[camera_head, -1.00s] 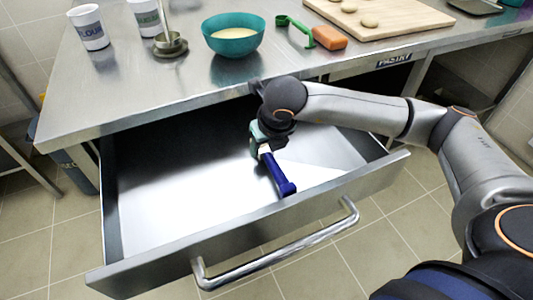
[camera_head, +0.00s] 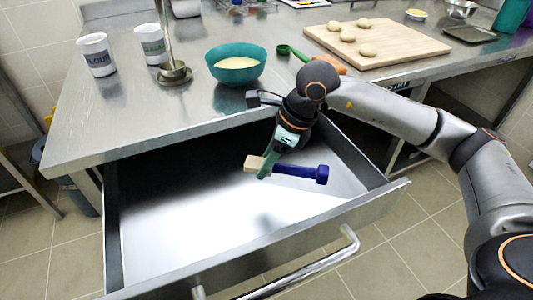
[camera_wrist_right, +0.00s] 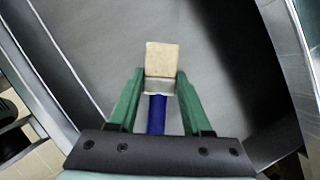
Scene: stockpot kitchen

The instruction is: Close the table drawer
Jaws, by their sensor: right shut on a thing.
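The table drawer (camera_head: 365,207) is pulled far out from under the steel table, and its metal interior looks empty in the head view. Its bar handle (camera_head: 312,270) is on the front panel, partly cut off at the bottom edge. My right gripper (camera_head: 268,165) is over the open drawer, away from the handle. It is shut on a blue-handled tool (camera_head: 302,172) with a pale block at one end, held roughly level. In the right wrist view, the pale block (camera_wrist_right: 162,58) shows beyond the green fingers (camera_wrist_right: 155,90). My left gripper is not in view.
On the steel table (camera_head: 125,125) stand two white cups (camera_head: 97,56), a ladle in a small holder (camera_head: 174,73), a teal bowl (camera_head: 236,66) and a cutting board (camera_head: 385,55) with dough pieces. Tiled floor (camera_head: 385,255) is open in front of the drawer.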

